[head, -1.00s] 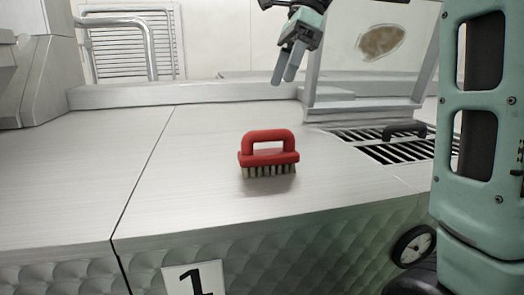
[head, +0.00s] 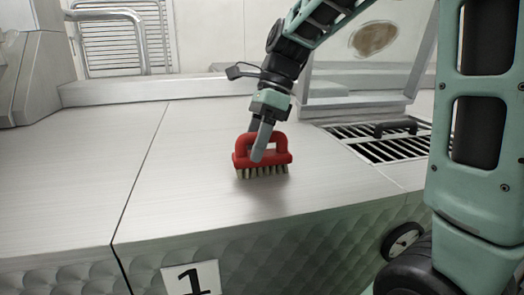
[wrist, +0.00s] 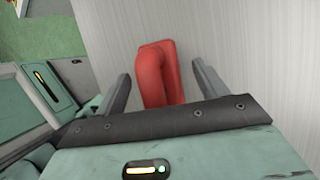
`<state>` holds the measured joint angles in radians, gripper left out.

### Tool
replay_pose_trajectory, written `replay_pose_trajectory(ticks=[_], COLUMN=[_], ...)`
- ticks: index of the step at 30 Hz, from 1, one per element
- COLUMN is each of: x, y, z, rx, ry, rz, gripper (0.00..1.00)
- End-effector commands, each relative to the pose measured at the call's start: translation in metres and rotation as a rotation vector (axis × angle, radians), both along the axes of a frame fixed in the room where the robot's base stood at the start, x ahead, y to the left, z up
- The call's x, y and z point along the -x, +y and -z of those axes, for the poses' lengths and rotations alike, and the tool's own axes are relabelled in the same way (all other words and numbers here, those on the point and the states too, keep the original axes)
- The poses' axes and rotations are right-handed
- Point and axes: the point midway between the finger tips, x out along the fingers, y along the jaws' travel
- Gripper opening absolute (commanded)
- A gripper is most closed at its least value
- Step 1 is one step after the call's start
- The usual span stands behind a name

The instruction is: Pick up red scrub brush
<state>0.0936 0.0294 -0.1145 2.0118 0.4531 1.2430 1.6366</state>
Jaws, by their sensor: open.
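The red scrub brush (head: 282,157) stands bristles down on the brushed metal worktop, its arched handle on top. My gripper (head: 258,148) is over the brush, with its fingers pointing down in front of the handle in the head view. In the wrist view, my gripper (wrist: 160,88) is open, and the red brush handle (wrist: 154,78) shows between its two fingers, closer to the left one. A gap shows on both sides of the handle. The lower part of the brush is hidden in the wrist view.
A slotted grate (head: 375,150) with a dark handle (head: 395,128) lies to the right of the brush. A clear panel (head: 365,75) stands behind it. The metal worktop (head: 75,185) is bare to the left. A white sign marked 1 (head: 191,279) is on the front face.

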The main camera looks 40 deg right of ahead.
Motion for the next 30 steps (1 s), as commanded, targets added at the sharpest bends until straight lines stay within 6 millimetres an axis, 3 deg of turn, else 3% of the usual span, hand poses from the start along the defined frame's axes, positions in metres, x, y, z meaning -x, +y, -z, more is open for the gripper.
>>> replay_pose_trajectory(ticks=[10,15,16,25,30], x=[0.000,0.000,0.000,0.000,-0.001], y=[0.004,0.004,0.004,0.004,0.004], z=[0.009,0.009,0.009,0.006,-0.016], rx=[0.001,0.001,0.001,0.001,0.002], ry=[0.000,0.000,0.000,-0.002,-0.007], rz=[-0.001,-0.001,-0.001,-0.001,-0.002], gripper=[0.72,0.24,0.20,0.20,0.20])
